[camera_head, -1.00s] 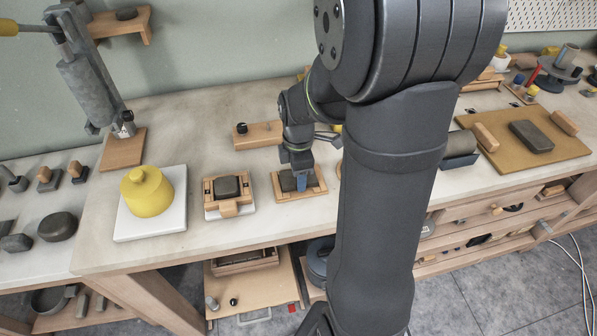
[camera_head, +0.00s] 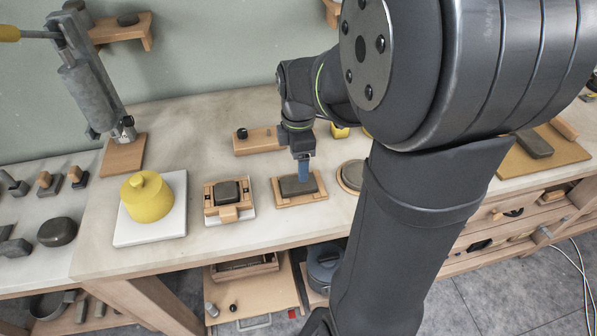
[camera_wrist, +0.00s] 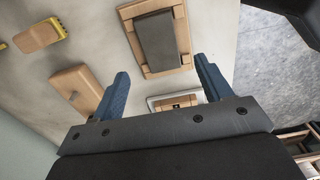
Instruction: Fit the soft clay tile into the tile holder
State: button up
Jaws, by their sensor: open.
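A shallow wooden frame (camera_head: 287,201) lies on the bench in the head view, with a dark grey rectangular tile (camera_head: 291,187) in it. In the wrist view this tile (camera_wrist: 157,40) lies roughly in line with its frame (camera_wrist: 185,40). A second wooden frame (camera_head: 208,202), on a white plate to the left, holds another dark block (camera_head: 228,190). I cannot tell which frame is the named holder. My gripper (camera_head: 303,176) is above the right-hand frame. Its blue fingers (camera_wrist: 161,68) are spread apart and nothing shows between them. The far finger is hidden in the head view.
A yellow lidded pot (camera_head: 147,197) stands on a white board at left. A wooden block (camera_head: 258,140) lies behind the frames. A round disc (camera_head: 351,176) is close on the right, partly behind my arm. The bench's front edge is near.

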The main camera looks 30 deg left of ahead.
notch_tip(320, 180, up, 5)
send_over(298, 182)
jog(key=shift+d+f, duration=0.1)
jog(key=shift+f, duration=0.1)
jog(key=shift+f, duration=0.15)
notch_tip(298, 182, down, 12)
jog(key=shift+r, duration=1.65)
